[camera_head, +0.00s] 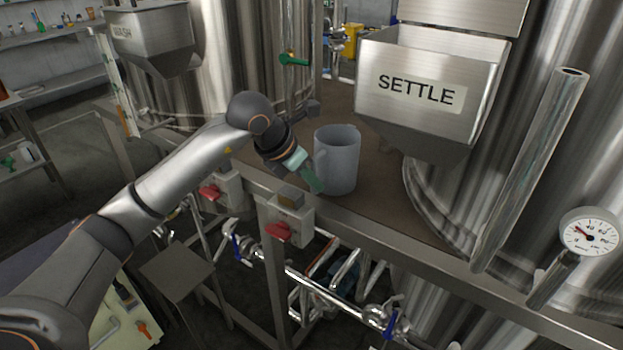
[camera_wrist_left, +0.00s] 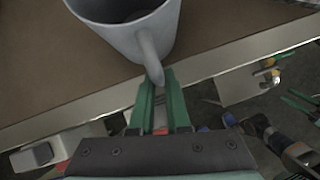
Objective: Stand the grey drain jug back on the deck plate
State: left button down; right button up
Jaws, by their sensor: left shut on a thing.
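The grey drain jug (camera_head: 341,162) is upright at the front edge of the brown deck plate (camera_head: 392,207), below and left of the SETTLE hopper. I cannot tell whether its base touches the plate. My left gripper (camera_head: 316,184) is at the jug's near left side, shut on its handle. In the left wrist view the green fingers (camera_wrist_left: 160,104) close around the lower end of the handle of the jug (camera_wrist_left: 135,35), whose open top faces the camera. The right gripper is not in view.
The SETTLE hopper (camera_head: 430,92) hangs right of the jug, against a large steel tank (camera_head: 540,150). A red-handled switch box (camera_head: 289,222) sits on the frame just below the deck edge. A green valve handle (camera_head: 293,60) stands behind. Bare deck lies right of the jug.

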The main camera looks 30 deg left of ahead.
pick_arm(q)
jog(key=c, duration=0.9)
grip_release()
